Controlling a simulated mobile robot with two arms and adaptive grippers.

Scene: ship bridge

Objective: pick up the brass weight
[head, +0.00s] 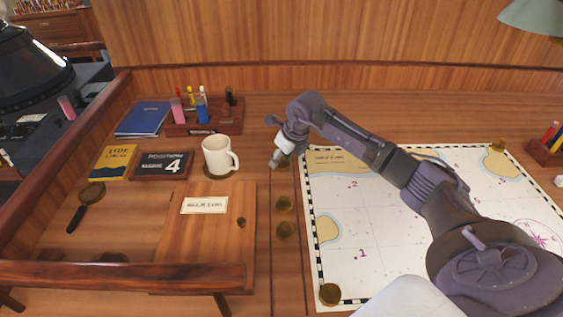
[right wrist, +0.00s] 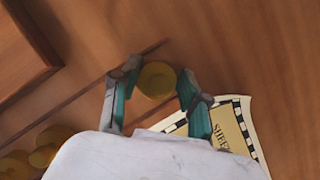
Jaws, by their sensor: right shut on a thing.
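My right gripper (head: 279,157) reaches in from the right to the strip of desk left of the chart. In the right wrist view its two teal-and-grey fingers (right wrist: 153,92) stand on either side of a round brass weight (right wrist: 157,80) and are shut on it. In the head view this weight (head: 285,161) is mostly hidden behind the gripper. Two more brass weights, one (head: 284,204) nearer and another (head: 286,231) nearer still, sit in a row on the desk. My left gripper is not in view.
A chart (head: 375,240) lies on the right, with brass weights on its near left corner (head: 329,294) and far right corner (head: 498,145).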

